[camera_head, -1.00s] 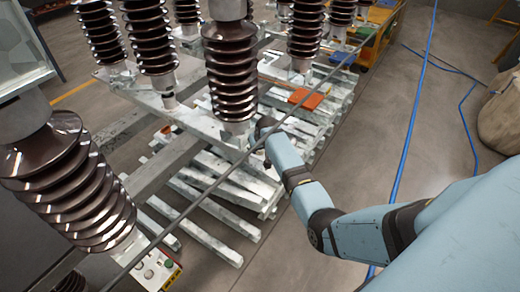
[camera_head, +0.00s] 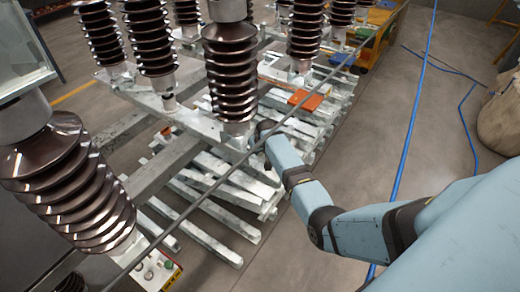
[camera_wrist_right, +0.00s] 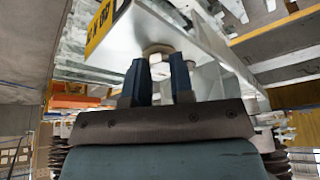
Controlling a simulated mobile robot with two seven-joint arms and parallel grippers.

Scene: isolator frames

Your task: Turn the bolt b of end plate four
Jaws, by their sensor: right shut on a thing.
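A pale hex bolt (camera_wrist_right: 160,65) shows in the right wrist view, under the light metal end plate (camera_wrist_right: 205,50) of the frame. A round washer or collar sits against the plate behind its head. My right gripper (camera_wrist_right: 158,72) has its two blue fingers on either side of the bolt head and is shut on it. In the head view my right gripper (camera_head: 264,129) reaches the plate edge below a brown ribbed insulator (camera_head: 231,75); its fingertips and the bolt are hidden there. I cannot read which bolt or plate this is. My left gripper is not in view.
A yellow label (camera_wrist_right: 100,28) is on the plate beside the bolt. A dark rod or cable (camera_head: 205,195) crosses the frame near my right arm. Metal bars (camera_head: 215,235) lie stacked below. A blue hose (camera_head: 413,125) runs over the open floor at the right.

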